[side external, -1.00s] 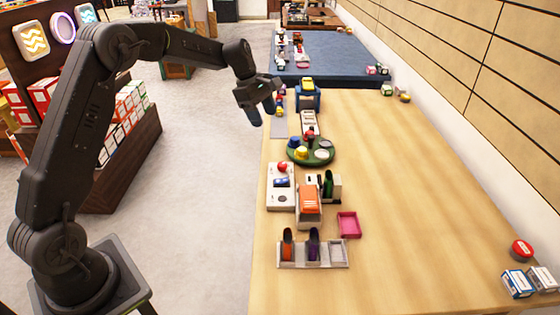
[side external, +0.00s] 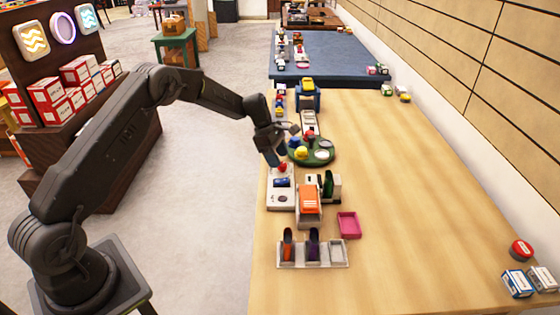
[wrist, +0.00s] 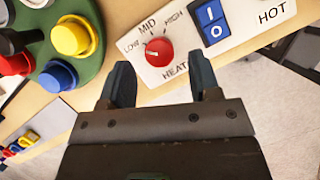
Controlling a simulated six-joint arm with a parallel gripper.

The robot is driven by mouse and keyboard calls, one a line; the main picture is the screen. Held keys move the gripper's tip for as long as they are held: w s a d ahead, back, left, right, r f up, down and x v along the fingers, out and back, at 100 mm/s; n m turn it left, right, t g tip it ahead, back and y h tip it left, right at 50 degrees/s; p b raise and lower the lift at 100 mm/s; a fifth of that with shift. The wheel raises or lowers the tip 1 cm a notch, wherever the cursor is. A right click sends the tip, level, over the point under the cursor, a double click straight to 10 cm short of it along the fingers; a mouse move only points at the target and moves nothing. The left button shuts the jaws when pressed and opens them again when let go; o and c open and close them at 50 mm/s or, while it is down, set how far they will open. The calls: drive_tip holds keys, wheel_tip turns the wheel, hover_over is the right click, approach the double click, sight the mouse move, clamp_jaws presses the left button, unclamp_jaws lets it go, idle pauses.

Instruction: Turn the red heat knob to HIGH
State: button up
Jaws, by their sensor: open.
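The red heat knob (wrist: 159,52) sits on a white panel (wrist: 185,68) marked LOW, MID, HIGH and HEAT. Its pale pointer mark lies toward the LOW and MID side in the wrist view. In the side view the knob (side external: 282,168) is at the far end of the panel (side external: 281,201), near the table's left edge. My gripper (wrist: 162,85) is open, its two fingers apart and pointing at the panel, with the knob seen between and beyond the tips. In the side view my gripper (side external: 277,160) is just above the knob. I cannot tell whether it touches.
A blue rocker switch (wrist: 211,20) is beside the knob on the panel. An orange-topped box (side external: 309,199) and a slotted rack (side external: 337,256) are nearer. The table's right side is largely clear.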

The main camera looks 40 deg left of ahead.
drive_tip(key=shift+x, duration=1.05)
drive_tip(key=c, duration=0.9)
